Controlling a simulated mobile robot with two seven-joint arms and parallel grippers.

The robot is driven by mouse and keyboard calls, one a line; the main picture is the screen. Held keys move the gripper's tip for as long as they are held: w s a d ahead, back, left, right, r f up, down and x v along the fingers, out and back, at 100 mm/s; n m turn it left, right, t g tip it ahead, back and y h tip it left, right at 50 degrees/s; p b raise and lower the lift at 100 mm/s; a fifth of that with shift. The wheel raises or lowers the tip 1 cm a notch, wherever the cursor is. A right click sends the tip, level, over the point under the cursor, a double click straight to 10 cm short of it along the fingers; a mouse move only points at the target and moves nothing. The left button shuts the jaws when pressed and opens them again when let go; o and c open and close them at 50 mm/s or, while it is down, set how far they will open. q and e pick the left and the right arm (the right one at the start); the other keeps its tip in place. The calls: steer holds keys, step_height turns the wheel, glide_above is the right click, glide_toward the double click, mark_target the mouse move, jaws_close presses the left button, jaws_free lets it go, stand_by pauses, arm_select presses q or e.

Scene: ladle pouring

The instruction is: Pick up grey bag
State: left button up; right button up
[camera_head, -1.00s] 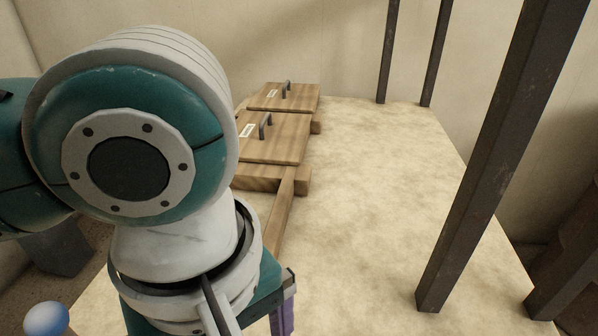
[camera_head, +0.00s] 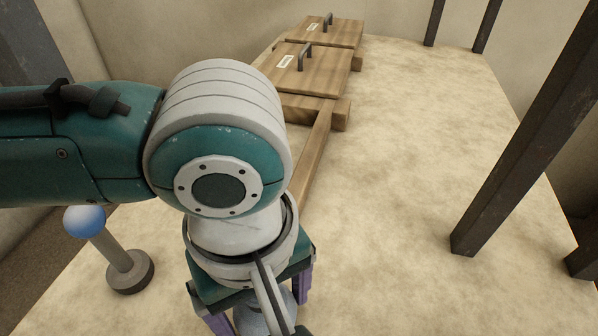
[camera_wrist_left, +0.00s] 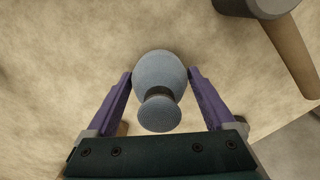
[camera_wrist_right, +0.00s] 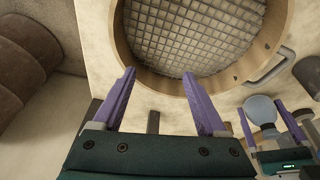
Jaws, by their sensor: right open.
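The grey bag (camera_wrist_left: 160,72) is rounded, with a tied neck and a flared top, and stands on the pale surface. In the left wrist view it sits between the two purple fingers of my left gripper (camera_wrist_left: 160,77), which are spread on either side, very close to it. In the head view the bag (camera_head: 262,318) is partly hidden under my left wrist. The right wrist view also shows the bag (camera_wrist_right: 261,108) between the left fingers.
The round sieve (camera_wrist_right: 122,38) has a wooden rim and a mesh. Two wooden lids with handles (camera_head: 312,70) lie at the back. A blue ball on a post (camera_head: 126,265) stands at left. Dark posts (camera_head: 525,130) rise at right. The table's middle is clear.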

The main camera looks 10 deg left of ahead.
arm_select(q)
steer(key=c, duration=1)
steer(key=shift+r, duration=0.15)
